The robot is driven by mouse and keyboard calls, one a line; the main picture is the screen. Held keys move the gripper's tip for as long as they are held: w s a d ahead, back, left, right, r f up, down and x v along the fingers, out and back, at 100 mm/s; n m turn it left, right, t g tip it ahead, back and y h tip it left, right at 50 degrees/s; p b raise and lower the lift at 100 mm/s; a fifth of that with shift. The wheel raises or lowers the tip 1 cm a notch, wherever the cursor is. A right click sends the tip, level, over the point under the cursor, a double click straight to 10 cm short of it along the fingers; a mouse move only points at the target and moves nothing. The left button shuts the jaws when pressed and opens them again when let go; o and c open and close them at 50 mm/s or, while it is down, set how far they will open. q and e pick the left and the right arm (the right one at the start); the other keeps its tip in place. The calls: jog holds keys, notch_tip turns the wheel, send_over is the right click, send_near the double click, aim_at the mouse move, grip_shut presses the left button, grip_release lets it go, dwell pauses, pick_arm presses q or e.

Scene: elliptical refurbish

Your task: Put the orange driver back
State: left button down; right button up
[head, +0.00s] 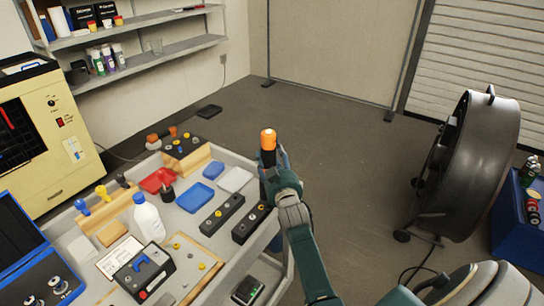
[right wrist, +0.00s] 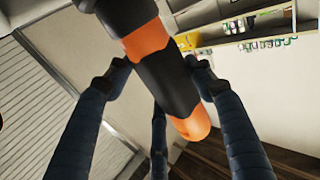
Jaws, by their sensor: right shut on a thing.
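The orange driver (head: 268,140), with an orange and black handle, is in my right gripper (head: 270,165), above the right edge of the cart. In the right wrist view, the fingers of my right gripper (right wrist: 160,78) close around the black middle of the driver (right wrist: 165,75). Its rounded orange end sticks out past the fingers. The driver's shaft is hidden in the head view. A wooden rack (head: 197,162) with a dark top stands at the cart's back, with orange-topped items beside and in it. My left gripper is not in view.
The grey cart (head: 262,156) holds a white bottle (head: 148,217), a blue tray (head: 195,197), a red tray (head: 157,181), dark blocks (head: 222,213) and a row of drivers (head: 103,193). A large fan (head: 468,165) stands on the right. The floor between is mostly clear.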

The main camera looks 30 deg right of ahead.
jog(key=shift+r, duration=0.15)
jog(key=o, duration=1.8)
jog(key=shift+c, duration=0.2)
jog(key=shift+s+a+f, duration=0.1)
jog(key=shift+s+f, duration=0.05)
jog(key=shift+f, duration=0.1)
jog(key=v, duration=1.1)
jog(key=shift+s+r, duration=0.2)
jog(key=shift+s, duration=0.15)
jog(key=shift+a+f, duration=0.1)
jog(key=shift+a, duration=0.05)
